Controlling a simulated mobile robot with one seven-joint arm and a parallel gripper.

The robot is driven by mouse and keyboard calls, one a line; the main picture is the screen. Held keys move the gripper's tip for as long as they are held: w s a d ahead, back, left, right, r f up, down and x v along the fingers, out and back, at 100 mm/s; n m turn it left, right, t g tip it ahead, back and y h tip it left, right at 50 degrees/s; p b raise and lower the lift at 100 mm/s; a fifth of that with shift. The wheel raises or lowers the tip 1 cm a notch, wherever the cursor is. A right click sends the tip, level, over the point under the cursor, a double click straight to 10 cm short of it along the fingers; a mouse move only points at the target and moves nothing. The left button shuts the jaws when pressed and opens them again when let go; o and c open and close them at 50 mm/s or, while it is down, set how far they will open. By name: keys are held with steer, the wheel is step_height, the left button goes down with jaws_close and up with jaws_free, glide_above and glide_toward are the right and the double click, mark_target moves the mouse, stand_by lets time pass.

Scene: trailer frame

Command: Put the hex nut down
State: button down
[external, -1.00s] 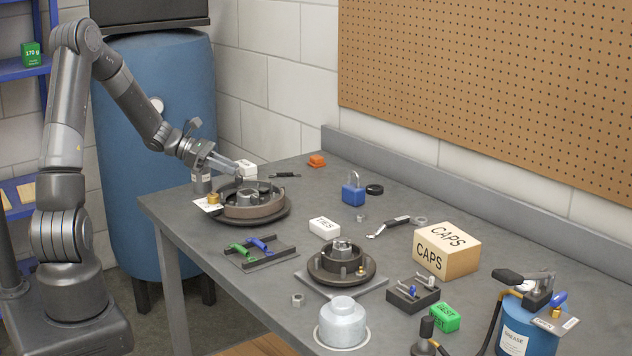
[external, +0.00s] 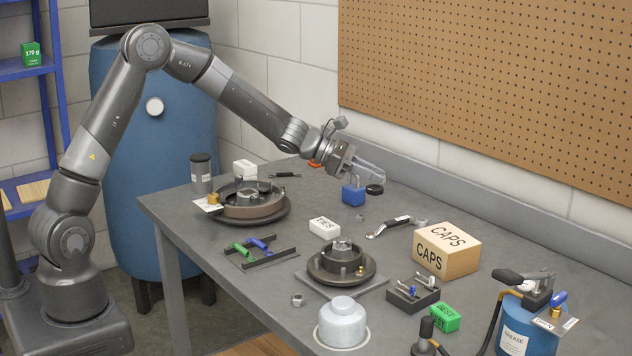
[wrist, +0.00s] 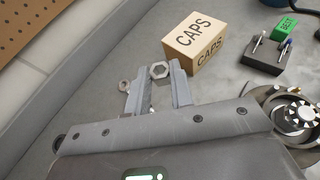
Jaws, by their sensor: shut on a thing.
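My gripper (external: 378,171) is above the back part of the bench, up and right of the blue padlock-shaped block (external: 353,194). In the wrist view my gripper (wrist: 152,80) is shut on a grey hex nut (wrist: 159,70), which shows at the fingertips with its hole facing the camera. The held nut is too small to make out in the external view. The grey bench top (external: 290,270) lies below, apart from the fingers.
A CAPS box (external: 446,250) stands ahead; it also shows in the wrist view (wrist: 196,40). A wrench (external: 390,228), a hub assembly (external: 341,264) and a black ring (external: 375,189) lie nearby. Another loose nut (external: 297,300) lies near the front. The pegboard wall (external: 500,90) rises behind.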

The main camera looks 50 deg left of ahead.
steer(key=s+d+r+g, duration=0.1)
steer(key=s+d, duration=0.1)
steer(key=d, duration=1.1)
steer(key=s+d+r, duration=0.1)
steer(key=s+d, duration=0.2)
steer(key=d, duration=1)
steer(key=m, duration=0.1)
glide_above(443, 240)
steer(key=shift+h, duration=0.3)
step_height(443, 240, down, 7)
steer(key=shift+s+r, duration=0.1)
steer(key=shift+r, duration=0.1)
steer(key=shift+a+f, duration=0.1)
steer(key=shift+f, duration=1.95)
steer(key=shift+f, duration=0.15)
steer(key=c, duration=1.3)
jaws_free()
steer(key=shift+o, duration=0.2)
